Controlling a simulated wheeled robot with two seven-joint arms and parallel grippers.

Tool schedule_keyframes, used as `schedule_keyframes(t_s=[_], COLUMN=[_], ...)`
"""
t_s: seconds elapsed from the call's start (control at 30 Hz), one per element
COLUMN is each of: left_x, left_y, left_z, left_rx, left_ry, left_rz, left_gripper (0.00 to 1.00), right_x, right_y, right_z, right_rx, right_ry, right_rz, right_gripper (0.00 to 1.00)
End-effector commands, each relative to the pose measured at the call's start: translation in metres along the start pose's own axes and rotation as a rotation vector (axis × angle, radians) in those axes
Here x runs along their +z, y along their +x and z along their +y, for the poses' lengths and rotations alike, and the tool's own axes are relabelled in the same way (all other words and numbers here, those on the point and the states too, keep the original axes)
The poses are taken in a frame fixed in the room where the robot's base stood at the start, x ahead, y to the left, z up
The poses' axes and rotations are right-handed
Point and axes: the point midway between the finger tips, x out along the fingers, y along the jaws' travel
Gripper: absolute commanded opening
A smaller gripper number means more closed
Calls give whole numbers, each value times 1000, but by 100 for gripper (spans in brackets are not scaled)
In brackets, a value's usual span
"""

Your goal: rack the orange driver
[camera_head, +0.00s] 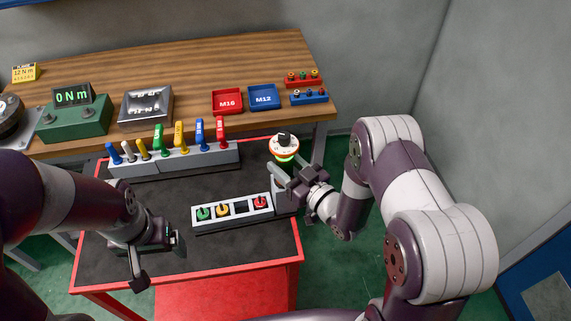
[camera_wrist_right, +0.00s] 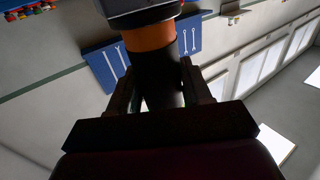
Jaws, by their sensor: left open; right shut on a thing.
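My right gripper (camera_head: 290,172) is shut on the orange driver (camera_head: 285,152), held upright above the right edge of the red cart. Its round top has a pale face, an orange rim and a black knob. In the right wrist view the driver (camera_wrist_right: 151,38) shows a black body with an orange band between the fingers. A grey rack (camera_head: 233,224) on the cart holds a green driver (camera_head: 204,213), a yellow driver (camera_head: 222,210) and a red driver (camera_head: 260,202). A dark empty slot (camera_head: 240,208) lies between yellow and red. My left gripper (camera_head: 159,263) is open and empty over the cart's front left.
A second grey rack (camera_head: 190,158) with several coloured-handled tools stands at the cart's back. The wooden bench (camera_head: 200,70) behind carries a green meter (camera_head: 75,118), a red M16 tray (camera_head: 228,93) and a blue M12 tray (camera_head: 263,90). The dark mat between the racks is clear.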

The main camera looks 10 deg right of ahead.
Motion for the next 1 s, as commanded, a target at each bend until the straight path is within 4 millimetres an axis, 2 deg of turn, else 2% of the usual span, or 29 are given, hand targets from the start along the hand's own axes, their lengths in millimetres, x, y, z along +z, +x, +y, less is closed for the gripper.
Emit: schedule_keyframes(t_s=[0.1,0.13,0.2,0.47,0.57,0.67,0.9,1.0], left_x=[0,0,0,0,0,1,2,2], left_y=[0,0,0,0,2,6,16,19], left_z=[0,0,0,0,0,0,0,0], left_rx=[0,0,0,0,0,0,0,0], left_ry=[0,0,0,0,0,0,0,0], left_rz=[0,0,0,0,0,0,0,0], left_gripper=[88,88,88,88,88,88,88,88], right_x=[2,2,2,3,3,4,4,3], right_y=[0,-1,-1,-1,-7,-25,-88,-109], right_z=[0,0,0,-1,0,0,2,1], right_rx=[0,0,0,0,1,3,8,7], right_ry=[2,2,2,3,2,4,4,4], right_rz=[-4,-5,-5,-9,-8,-8,-6,-6], right_gripper=[0,58,78,78,78,78,78,78])
